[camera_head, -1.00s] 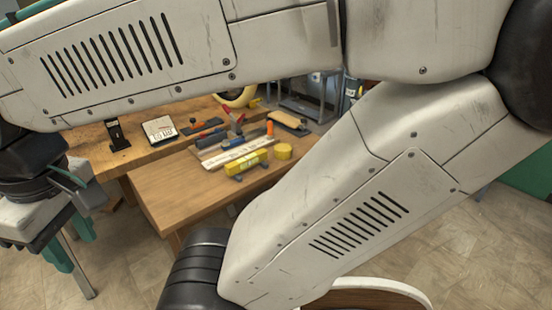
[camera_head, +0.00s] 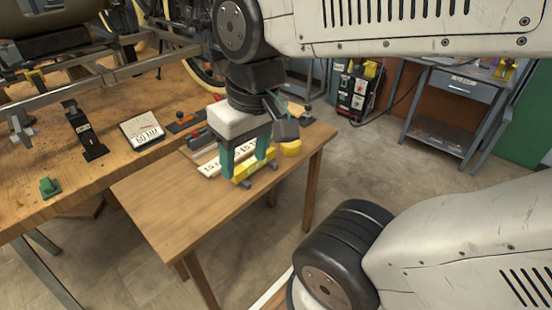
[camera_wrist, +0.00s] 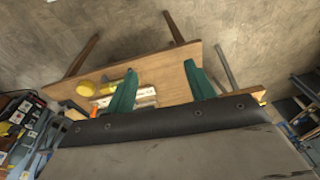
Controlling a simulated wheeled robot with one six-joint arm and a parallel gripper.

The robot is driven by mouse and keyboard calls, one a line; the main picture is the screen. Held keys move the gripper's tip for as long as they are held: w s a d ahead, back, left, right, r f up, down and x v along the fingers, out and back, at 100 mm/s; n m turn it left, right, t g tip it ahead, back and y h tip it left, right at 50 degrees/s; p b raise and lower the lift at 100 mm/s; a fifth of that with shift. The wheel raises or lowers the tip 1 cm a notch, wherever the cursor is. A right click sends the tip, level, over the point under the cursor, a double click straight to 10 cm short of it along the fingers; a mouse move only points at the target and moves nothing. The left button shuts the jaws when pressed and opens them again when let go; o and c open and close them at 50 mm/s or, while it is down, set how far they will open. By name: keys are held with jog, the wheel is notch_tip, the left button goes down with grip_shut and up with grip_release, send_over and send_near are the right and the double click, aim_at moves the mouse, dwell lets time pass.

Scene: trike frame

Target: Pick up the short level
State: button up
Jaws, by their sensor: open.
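The short level is likely the yellow block (camera_head: 241,179) lying on the small wooden table, with dark pieces beside it. My gripper (camera_head: 245,166) has green fingers, points down, and is open with nothing between them. In the head view its fingers overlap the yellow block and partly hide it. The small yellow items show to the left there, partly behind the left finger, so contact or height above the block cannot be told.
A white marked ruler (camera_head: 209,168) lies beside the block. A round yellow item (camera_head: 291,148) is to the right. The small table (camera_head: 185,215) is bare at its front left. The larger workbench (camera_head: 100,180) with a white sign (camera_head: 142,133) adjoins it.

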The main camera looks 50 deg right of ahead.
jog(key=w+a+f+m+t, duration=0.1)
jog(key=w+f+m+t, duration=0.25)
jog(key=w, duration=1.05)
jog(key=w+a+f+m+t, duration=0.2)
jog(key=w+f+m+t, duration=0.15)
jog(key=w, duration=1.05)
jog(key=m+g+h, duration=0.8)
jog(key=m+h, duration=0.3)
jog(key=h, duration=0.2)
send_near(253, 160)
jog(key=shift+w+d+f, duration=0.15)
jog(key=shift+d+f, duration=0.25)
jog(key=shift+d, duration=0.1)
jog(key=shift+w+d+f, duration=0.15)
jog(key=shift+d+f, duration=0.3)
jog(key=shift+s+d+f+g, duration=0.15)
jog(key=shift+d+f+g, duration=0.05)
jog(key=shift+d+g, duration=0.15)
jog(key=x, duration=0.7)
jog(key=shift+d+r, duration=0.15)
jog(key=shift+r, duration=0.1)
